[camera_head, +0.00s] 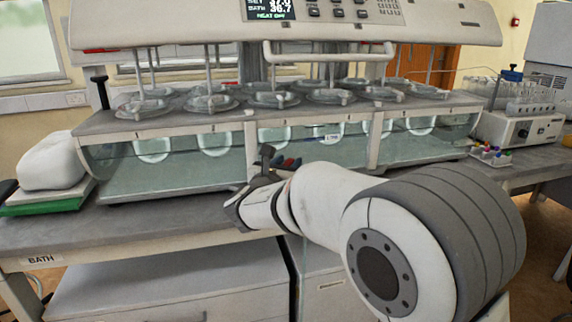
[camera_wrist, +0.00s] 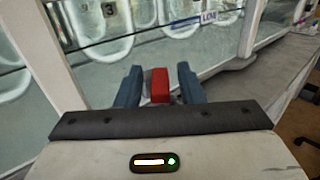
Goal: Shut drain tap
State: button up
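The drain tap shows as a red handle (camera_wrist: 160,84) at the front of the bath in the wrist view, standing upright in the picture. My gripper (camera_wrist: 159,76) has its two blue fingers apart, one on each side of the red handle, with a narrow gap visible on both sides. In the head view my gripper (camera_head: 280,163) is at the lower front of the water bath (camera_head: 170,178), near its middle. A little red of the tap (camera_head: 289,162) shows there. The tap's body is hidden behind my gripper and wrist.
The bath holds several glass vessels under a control head (camera_head: 290,22). A white handle bar (camera_head: 330,55) spans the front above. A white bundle (camera_head: 48,162) on a green item lies left on the bench (camera_head: 130,222). A rack with tubes (camera_head: 525,105) stands right.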

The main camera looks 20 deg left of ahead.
grip_shut()
jog(key=shift+a+r+m+h+p, duration=0.25)
jog(key=shift+m+h+p, duration=0.35)
jog(key=shift+h+p, duration=0.45)
jog(key=shift+w+a+r+m+g+h+p, duration=0.1)
jog(key=shift+m+g+h+p, duration=0.15)
jog(key=shift+m+h+p, duration=0.3)
jog(key=shift+a+m+g+h+p, duration=0.1)
jog(key=shift+m+g+h+p, duration=0.2)
jog(key=shift+h+p, duration=0.35)
jog(key=shift+m+g+h+p, duration=0.25)
jog(key=shift+m+h+p, duration=0.45)
jog(key=shift+h, duration=0.25)
jog(key=shift+f+m+g+h, duration=0.25)
jog(key=shift+f+g+h, duration=0.05)
jog(key=shift+h, duration=0.1)
jog(key=shift+o, duration=0.7)
grip_release()
